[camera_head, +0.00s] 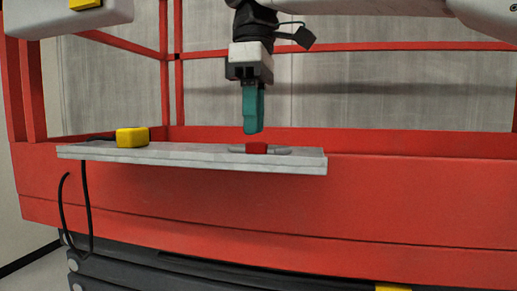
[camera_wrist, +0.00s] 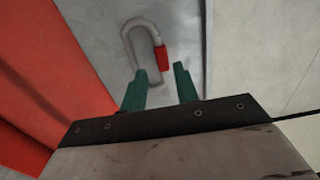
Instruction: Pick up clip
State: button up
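The clip, a grey oblong loop with a red sleeve (camera_head: 257,148), lies flat on a grey shelf (camera_head: 200,156) near its right end. In the wrist view the clip's red sleeve (camera_wrist: 162,58) and rounded grey loop (camera_wrist: 128,32) show just beyond my fingertips. My gripper (camera_head: 253,131) points down with teal fingers, just above the clip in the head view. In the wrist view my gripper (camera_wrist: 160,78) has its two fingers apart, with nothing held between them. The red sleeve sits roughly ahead of the gap between them.
A yellow box (camera_head: 132,137) with a black cable (camera_head: 86,205) stands on the left part of the shelf. Red railings (camera_head: 165,60) surround the shelf's back and left side. A red panel (camera_head: 300,200) is below it. The shelf's middle is clear.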

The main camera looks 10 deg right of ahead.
aim_at(260, 147)
jog(key=shift+s+f, duration=0.15)
jog(key=shift+f, duration=1.3)
grip_shut()
